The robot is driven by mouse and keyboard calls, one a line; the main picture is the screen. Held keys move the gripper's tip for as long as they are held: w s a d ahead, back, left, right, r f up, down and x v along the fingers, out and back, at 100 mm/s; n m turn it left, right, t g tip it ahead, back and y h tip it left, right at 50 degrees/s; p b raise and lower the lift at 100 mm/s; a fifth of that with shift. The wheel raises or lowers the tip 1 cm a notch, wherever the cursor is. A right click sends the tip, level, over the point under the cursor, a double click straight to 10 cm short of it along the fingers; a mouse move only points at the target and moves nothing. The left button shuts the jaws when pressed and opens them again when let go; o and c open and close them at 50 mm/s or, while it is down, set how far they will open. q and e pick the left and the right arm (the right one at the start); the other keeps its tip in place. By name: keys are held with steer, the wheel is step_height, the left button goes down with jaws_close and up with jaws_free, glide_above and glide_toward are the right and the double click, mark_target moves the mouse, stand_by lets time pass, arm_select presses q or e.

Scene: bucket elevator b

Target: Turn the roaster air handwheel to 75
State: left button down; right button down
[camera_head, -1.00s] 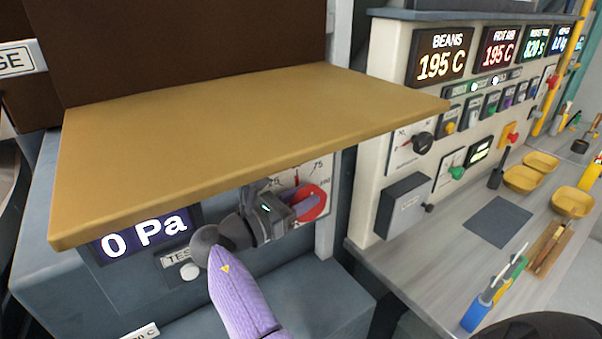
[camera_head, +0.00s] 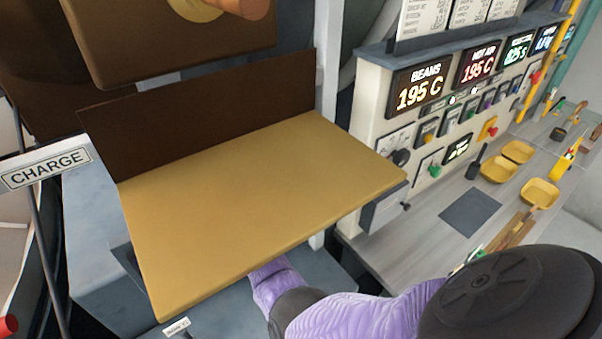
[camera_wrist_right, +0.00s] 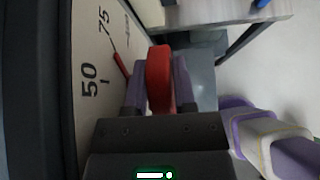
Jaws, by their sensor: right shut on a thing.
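In the right wrist view the red handwheel (camera_wrist_right: 160,72) shows as an upright red rim between the two purple fingers of my right gripper (camera_wrist_right: 160,88). The gripper is shut on it. The pale dial face (camera_wrist_right: 88,55) beside it carries the marks 50 and 75. A red pointer (camera_wrist_right: 121,66) with a thin dark tip points close to the 75 mark; the exact reading is hard to tell. In the head view my purple right arm goes under the tan shelf, which hides the gripper, wheel and dial. My left gripper is out of view.
The tan shelf (camera_head: 260,210) juts out over the wheel. To the right stands a control panel (camera_head: 365,125) with lit displays, one reading BEANS 195 C (camera_head: 420,88). A grey bench holds yellow trays (camera_head: 540,193) and a dark mat (camera_head: 470,208).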

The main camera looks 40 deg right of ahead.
steer(key=shift+f, duration=0.1)
stand_by(0.4)
steer(key=c, duration=0.7)
jaws_free()
steer(key=v, duration=0.7)
steer(key=shift+r+p, duration=0.25)
steer(key=shift+p, duration=0.2)
steer(key=shift+c, duration=0.2)
